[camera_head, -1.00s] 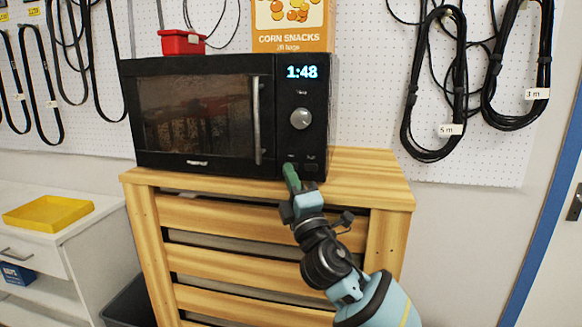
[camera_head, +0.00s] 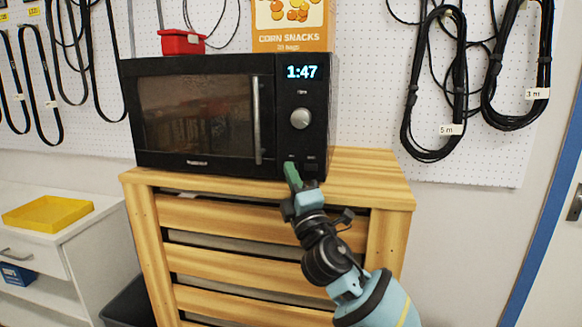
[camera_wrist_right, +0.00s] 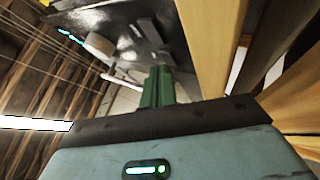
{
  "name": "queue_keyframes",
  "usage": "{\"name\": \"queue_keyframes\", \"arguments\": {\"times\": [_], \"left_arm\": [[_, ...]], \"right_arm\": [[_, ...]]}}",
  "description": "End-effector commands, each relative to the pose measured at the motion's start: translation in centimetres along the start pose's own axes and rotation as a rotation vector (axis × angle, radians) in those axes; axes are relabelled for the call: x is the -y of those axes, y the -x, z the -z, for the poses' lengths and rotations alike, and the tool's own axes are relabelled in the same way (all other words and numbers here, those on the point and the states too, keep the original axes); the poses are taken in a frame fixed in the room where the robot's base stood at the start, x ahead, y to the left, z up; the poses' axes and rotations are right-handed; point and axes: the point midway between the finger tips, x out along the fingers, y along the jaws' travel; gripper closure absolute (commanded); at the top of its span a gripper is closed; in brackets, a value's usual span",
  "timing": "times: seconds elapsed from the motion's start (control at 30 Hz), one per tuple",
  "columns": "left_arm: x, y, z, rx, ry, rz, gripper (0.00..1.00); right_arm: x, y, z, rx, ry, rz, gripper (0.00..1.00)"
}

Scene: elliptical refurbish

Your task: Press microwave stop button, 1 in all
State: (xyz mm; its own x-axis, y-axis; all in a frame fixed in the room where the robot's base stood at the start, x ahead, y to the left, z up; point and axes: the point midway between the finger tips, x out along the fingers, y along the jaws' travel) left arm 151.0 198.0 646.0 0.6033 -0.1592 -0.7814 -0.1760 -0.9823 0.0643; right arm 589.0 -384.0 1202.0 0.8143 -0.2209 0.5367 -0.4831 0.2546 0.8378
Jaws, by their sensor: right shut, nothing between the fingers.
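The black microwave (camera_head: 200,115) stands on a slatted wooden cabinet, door shut, its display (camera_head: 301,72) reading 1:47. A round silver knob (camera_head: 301,118) sits below the display, with two small buttons at the bottom of the panel. My right gripper (camera_head: 290,168) is shut and empty, its green fingertips at the lower left button, which they mostly cover. Whether they touch it I cannot tell. In the right wrist view the shut green fingers (camera_wrist_right: 158,75) point toward the microwave panel (camera_wrist_right: 125,25). My left gripper is not in view.
The wooden cabinet top (camera_head: 365,180) has free room right of the microwave. A red bin (camera_head: 182,42) and a corn snacks box (camera_head: 290,24) are on top or behind. Cables (camera_head: 435,90) hang on the pegboard at right. A yellow tray (camera_head: 48,213) lies on a white unit at left.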

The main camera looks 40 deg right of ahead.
Motion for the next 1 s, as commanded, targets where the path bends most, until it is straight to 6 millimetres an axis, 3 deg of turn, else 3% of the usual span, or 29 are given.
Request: {"name": "queue_keyframes", "arguments": {"times": [1.0], "left_arm": [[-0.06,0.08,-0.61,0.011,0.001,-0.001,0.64]], "right_arm": [[0.35,-0.47,-0.36,0.001,0.000,0.000,1.00]]}}
